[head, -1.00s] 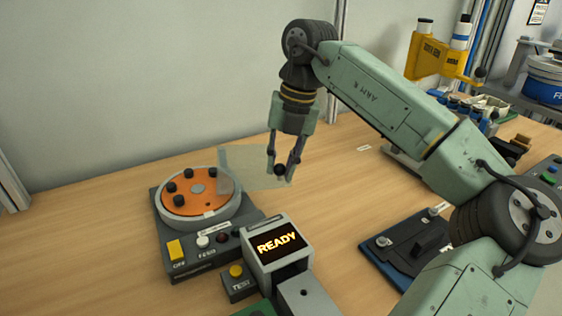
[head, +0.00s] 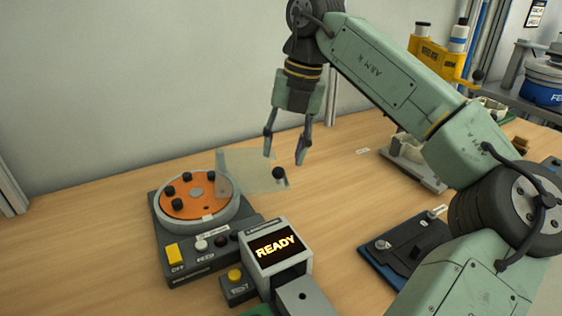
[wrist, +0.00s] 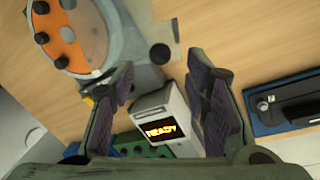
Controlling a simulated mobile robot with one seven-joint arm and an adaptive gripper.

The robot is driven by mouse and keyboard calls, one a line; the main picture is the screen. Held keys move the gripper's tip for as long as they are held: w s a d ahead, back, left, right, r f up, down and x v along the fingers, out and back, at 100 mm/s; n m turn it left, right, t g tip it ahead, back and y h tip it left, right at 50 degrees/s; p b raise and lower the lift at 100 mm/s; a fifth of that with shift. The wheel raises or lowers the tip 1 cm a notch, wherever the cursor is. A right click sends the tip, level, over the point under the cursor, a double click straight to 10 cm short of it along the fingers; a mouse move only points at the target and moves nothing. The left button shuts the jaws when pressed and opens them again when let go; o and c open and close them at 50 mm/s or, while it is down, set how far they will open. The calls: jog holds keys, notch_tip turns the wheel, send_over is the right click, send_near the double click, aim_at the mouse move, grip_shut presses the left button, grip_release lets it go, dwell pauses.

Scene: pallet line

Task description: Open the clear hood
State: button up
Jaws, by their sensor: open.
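The clear hood (head: 240,172) is a see-through panel with a black knob (head: 278,173). It is swung off to the right of the feeder's orange disc (head: 180,205), leaving the disc uncovered. My gripper (head: 284,158) is open and empty just above the knob, its fingers apart and clear of it. In the wrist view the knob (wrist: 160,54) shows beyond the open fingers, with the clear panel (wrist: 132,45) beside the orange disc (wrist: 75,30).
A grey box with a READY screen (head: 277,246) and a yellow TEST button (head: 235,274) stand in front. A dark blue fixture (head: 400,245) lies at right. A yellow bottle rack (head: 438,62) stands at the back right. The wood bench behind the feeder is clear.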

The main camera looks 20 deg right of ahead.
notch_tip(320, 180, up, 7)
jog(key=d, duration=0.1)
jog(key=shift+s+d, duration=0.15)
jog(key=shift+s, duration=0.1)
dwell(0.3)
